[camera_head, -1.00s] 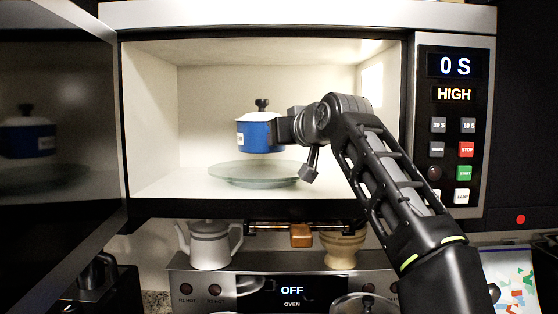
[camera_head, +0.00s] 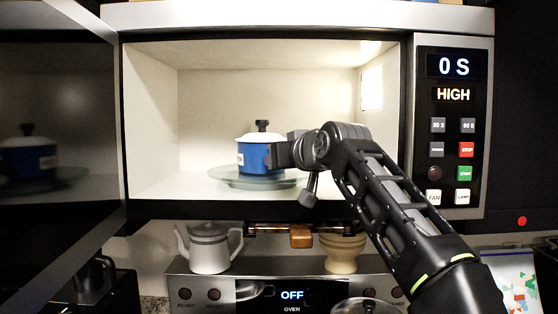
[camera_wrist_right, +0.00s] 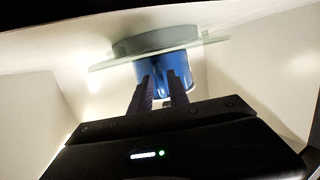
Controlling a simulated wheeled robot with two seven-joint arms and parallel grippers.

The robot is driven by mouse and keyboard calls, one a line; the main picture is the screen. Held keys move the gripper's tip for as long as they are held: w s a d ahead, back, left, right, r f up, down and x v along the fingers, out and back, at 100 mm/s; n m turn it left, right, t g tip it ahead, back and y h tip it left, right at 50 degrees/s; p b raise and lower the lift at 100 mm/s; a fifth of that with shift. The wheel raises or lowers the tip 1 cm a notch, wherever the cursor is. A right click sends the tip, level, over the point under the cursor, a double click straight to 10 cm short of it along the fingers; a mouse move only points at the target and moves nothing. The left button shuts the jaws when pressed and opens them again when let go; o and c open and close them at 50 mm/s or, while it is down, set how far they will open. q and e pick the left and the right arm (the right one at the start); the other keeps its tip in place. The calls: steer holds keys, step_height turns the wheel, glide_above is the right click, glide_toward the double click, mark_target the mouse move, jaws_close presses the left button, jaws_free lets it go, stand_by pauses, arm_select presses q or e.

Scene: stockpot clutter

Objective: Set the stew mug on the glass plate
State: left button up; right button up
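The stew mug (camera_head: 254,156) is blue with a white lid and a black knob. It is upright inside the open microwave, over the middle of the glass plate (camera_head: 228,181). Its base looks to be on the plate or just above it; I cannot tell for sure. My right gripper (camera_head: 284,154) comes in from the right and is shut on the side of the mug. In the right wrist view, the fingers (camera_wrist_right: 163,88) are against the blue mug (camera_wrist_right: 182,72), and the plate (camera_wrist_right: 215,41) shows at the top. My left gripper is not in view.
The microwave door (camera_head: 60,110) stands open at the left, and the control panel (camera_head: 453,125) is at the right. Below are a grey kettle (camera_head: 209,248), a tan pot (camera_head: 342,252) and an oven panel (camera_head: 290,296). The cavity's left side is free.

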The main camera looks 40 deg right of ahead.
steer(key=shift+o, duration=1)
steer(key=shift+r, duration=0.1)
steer(key=shift+s+a, duration=0.15)
steer(key=shift+s, duration=0.4)
steer(key=b+v, duration=0.3)
steer(key=v, duration=0.8)
steer(key=shift+w+r, duration=0.1)
